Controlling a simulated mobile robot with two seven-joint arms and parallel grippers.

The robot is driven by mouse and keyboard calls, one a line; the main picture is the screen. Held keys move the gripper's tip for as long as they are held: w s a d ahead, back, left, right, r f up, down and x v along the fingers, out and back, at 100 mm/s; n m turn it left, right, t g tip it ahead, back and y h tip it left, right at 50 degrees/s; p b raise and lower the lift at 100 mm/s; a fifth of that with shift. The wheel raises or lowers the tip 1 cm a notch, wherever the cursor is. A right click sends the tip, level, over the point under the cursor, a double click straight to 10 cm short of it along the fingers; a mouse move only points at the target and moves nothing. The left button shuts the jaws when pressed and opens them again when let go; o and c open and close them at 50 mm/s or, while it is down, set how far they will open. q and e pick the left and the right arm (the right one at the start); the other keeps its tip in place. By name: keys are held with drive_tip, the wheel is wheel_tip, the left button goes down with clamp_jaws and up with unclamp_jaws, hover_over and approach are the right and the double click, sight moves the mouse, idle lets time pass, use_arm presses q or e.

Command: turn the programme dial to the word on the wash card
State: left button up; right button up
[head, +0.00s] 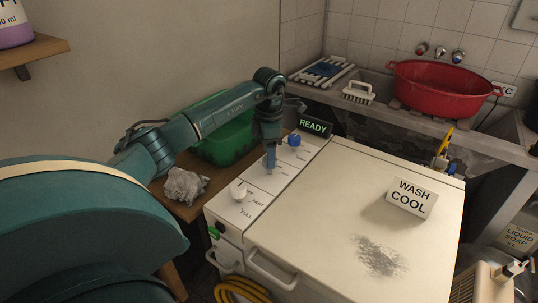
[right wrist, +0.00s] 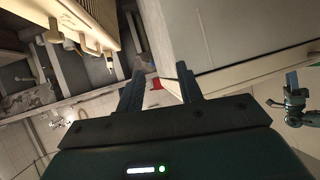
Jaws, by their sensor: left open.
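The wash card (head: 411,197) stands on the washer's pale lid (head: 330,200) and reads "WASH COOL". The control panel along the lid's left side has a white knob (head: 238,189) beside the words FAST and FULL, and a blue knob (head: 294,140) near the back. My left gripper (head: 270,166) is open, pointing down over the panel between these two knobs. Small print shows beside it, too small to read; whatever is directly under the fingers is hidden. My right gripper (right wrist: 158,84) has its fingers apart with nothing held between them.
A lit READY display (head: 313,126) stands behind the panel. A green basket (head: 225,140) and a grey crumpled cloth (head: 185,185) are left of the washer. A red tub (head: 442,90) and a brush (head: 358,92) sit on the concrete washtub behind. The lid is mostly clear.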

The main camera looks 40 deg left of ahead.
use_arm(q)
drive_tip(key=shift+f, duration=0.9)
drive_tip(key=c, duration=1)
